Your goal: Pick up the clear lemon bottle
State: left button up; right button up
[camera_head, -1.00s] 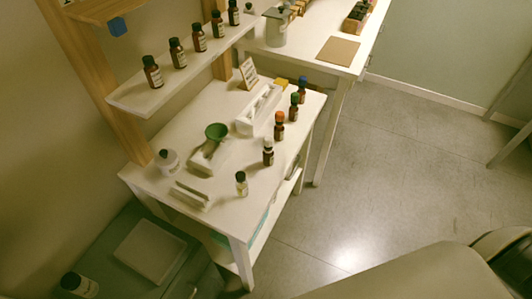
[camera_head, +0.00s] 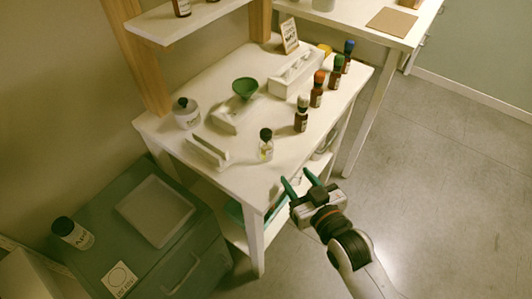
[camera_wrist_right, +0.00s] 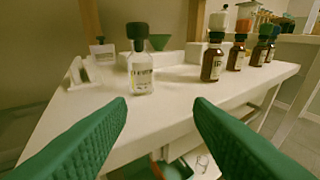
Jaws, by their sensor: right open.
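The clear lemon bottle (camera_head: 266,149) has a dark cap and a white label and stands upright near the front edge of the white table (camera_head: 235,178). It also shows in the right wrist view (camera_wrist_right: 141,72), standing ahead between the fingers and beyond their tips. My right gripper (camera_head: 301,182) has green fingers and is open and empty. It is off the table's front right edge, apart from the bottle. The right wrist view shows the two spread fingers (camera_wrist_right: 163,112). My left gripper is not in view.
Several brown bottles, one with a white cap (camera_head: 301,119) nearest, stand in a row along the table's right edge. A green cabinet (camera_head: 150,250) stands at lower left.

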aim_at(268, 143)
jog(key=w+a+r, duration=0.1)
jog(key=w, duration=0.1)
jog(key=w+a+r+t+y, duration=0.1)
jog(key=w+a, duration=0.1)
jog(key=w+a+y, duration=0.1)
jog(key=w+a, duration=0.1)
jog(key=shift+w+a+r+n+t, duration=0.1)
jog(key=shift+w+r+n+t, duration=0.1)
jog(key=shift+r+n+t, duration=0.15)
jog(key=x, duration=0.4)
jog(key=p+x, duration=0.1)
jog(key=x, duration=0.1)
jog(key=shift+s+a+r, duration=0.15)
jog(key=shift+a+r, duration=0.05)
jog(key=shift+r, duration=0.05)
jog(key=shift+s, duration=0.1)
grip_shut()
